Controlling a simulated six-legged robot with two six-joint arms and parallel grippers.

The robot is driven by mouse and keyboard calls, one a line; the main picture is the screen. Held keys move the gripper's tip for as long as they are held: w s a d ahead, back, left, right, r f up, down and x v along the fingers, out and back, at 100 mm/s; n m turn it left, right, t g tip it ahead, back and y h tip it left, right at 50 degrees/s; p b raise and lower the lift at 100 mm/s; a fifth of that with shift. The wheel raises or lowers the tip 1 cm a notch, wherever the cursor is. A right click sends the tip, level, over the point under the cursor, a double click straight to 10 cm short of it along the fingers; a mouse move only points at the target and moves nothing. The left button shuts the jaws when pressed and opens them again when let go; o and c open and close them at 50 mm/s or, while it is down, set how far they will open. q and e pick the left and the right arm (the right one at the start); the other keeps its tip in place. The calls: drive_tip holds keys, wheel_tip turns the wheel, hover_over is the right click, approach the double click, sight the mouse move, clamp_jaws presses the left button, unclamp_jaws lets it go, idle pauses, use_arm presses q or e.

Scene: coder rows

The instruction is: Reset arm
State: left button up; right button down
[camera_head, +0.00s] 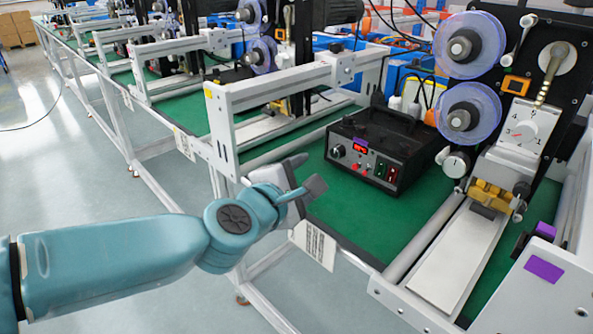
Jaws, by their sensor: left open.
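My left arm comes in from the lower left in teal. My left gripper (306,175) is over the front edge of the green bench, in front of and to the left of a black control box (383,147). Its grey fingers are open and nothing shows between them. The control box has a red lit display, a dial and several buttons. My right arm and right gripper are not in view.
A coder machine (500,110) with two clear blue reels stands at the right, above a white conveyor strip (455,257). A white frame (222,130) rises just behind my left gripper. More benches recede to the upper left. The grey floor (70,175) at left is mostly clear.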

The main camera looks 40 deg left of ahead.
use_arm(q)
drive_tip(key=shift+v, duration=1.1)
drive_tip(key=shift+f, duration=0.1)
